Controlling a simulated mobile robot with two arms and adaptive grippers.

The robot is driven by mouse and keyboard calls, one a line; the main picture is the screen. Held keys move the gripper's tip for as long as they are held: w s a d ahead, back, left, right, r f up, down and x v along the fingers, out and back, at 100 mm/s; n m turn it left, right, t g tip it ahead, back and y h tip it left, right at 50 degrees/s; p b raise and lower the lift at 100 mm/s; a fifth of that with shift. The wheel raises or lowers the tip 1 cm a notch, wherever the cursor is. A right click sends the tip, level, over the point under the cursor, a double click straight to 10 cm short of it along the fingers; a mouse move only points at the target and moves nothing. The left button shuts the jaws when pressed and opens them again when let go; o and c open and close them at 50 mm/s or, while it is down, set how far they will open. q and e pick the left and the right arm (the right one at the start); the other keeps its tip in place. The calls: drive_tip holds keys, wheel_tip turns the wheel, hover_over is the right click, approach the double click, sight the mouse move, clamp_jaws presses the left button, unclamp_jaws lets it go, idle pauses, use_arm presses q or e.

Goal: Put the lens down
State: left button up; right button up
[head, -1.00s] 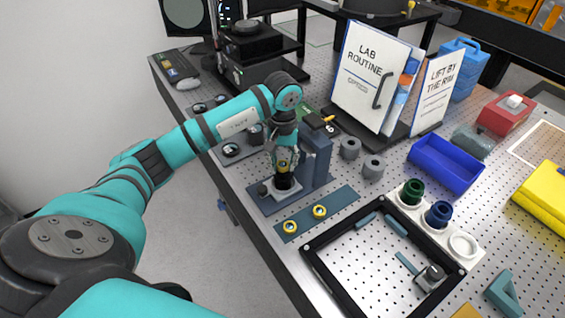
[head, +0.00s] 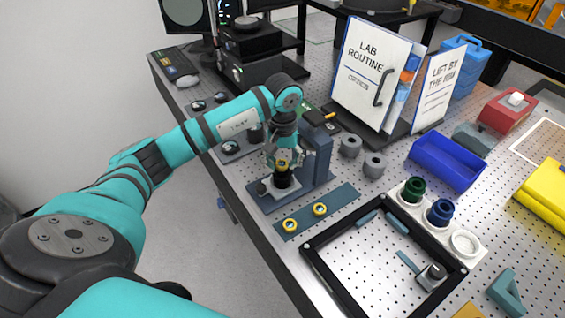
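My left gripper (head: 283,160) points down over the blue-grey instrument stand (head: 318,158) near the table's left edge. Its fingers look spread apart, one on each side of a small yellow-rimmed lens (head: 282,166). The lens appears to sit on top of a short black cylinder (head: 282,180) on the stand's base. Whether a finger still touches the rim is too small to tell. Two more yellow-rimmed pieces (head: 290,226) (head: 320,210) lie on a blue strip (head: 343,197) in front. My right gripper is not in view.
A black square frame (head: 322,268) lies front right, beside a white holder with green (head: 413,190) and blue (head: 439,212) cups. Grey cylinders (head: 373,165) and a blue bin (head: 447,162) stand to the right. A lab binder (head: 372,75) stands behind.

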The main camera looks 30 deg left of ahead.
sight(283, 162)
use_arm(q)
drive_tip(key=shift+f, duration=0.15)
drive_tip(key=shift+w+r+p, duration=0.1)
drive_tip(key=shift+r+p, duration=0.75)
drive_tip(key=shift+r, duration=0.1)
wheel_tip(283, 162, up, 4)
drive_tip(key=shift+w+f+b, duration=0.1)
drive_tip(key=shift+f+b, duration=0.1)
drive_tip(key=shift+b, duration=1)
wheel_tip(283, 162, up, 8)
drive_tip(key=b, duration=0.1)
